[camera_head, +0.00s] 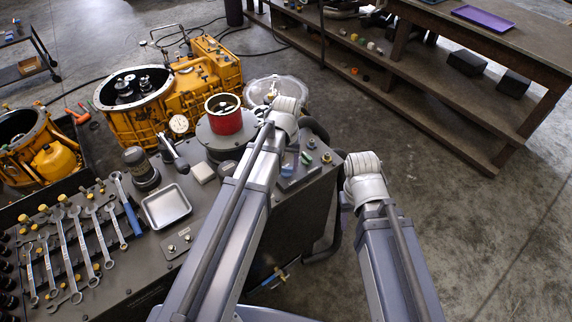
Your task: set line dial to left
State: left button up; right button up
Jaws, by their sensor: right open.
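I cannot tell for sure which part is the line dial. Small round knobs and fittings (326,158) sit at the right end of the grey bench top (222,222), close to my left arm. A round white-faced gauge (180,124) stands at the front of the yellow transmission housing. No pointer direction can be read on either. My left arm reaches across the bench, and its pale joint is beside the red cylinder (226,122). My right arm's pale joint is right of the bench edge. Neither gripper's fingers show; both are hidden behind the arms.
Wrenches (82,243), a square metal tray (166,206) and a dark cylinder (140,168) occupy the bench's left part. Yellow transmission housings (135,119) stand behind. A clear bowl (262,90) is near my left joint. A wooden shelf bench (450,95) stands back right; floor between is clear.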

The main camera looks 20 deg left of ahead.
aim_at(286, 167)
pick_arm(q)
jog(key=o, duration=0.4)
jog(key=shift+r, duration=0.15)
notch_tip(286, 167, up, 8)
jog(key=p, duration=0.8)
jog(key=shift+f, duration=0.2)
jog(key=s+d+f+m+y+b, duration=0.1)
jog(key=s+d+m, duration=0.4)
jog(key=s+d, duration=0.5)
jog(key=s+f+b, duration=0.1)
jog(key=s, duration=0.3)
jog(key=shift+s+d, duration=0.3)
jog(key=shift+d, duration=0.05)
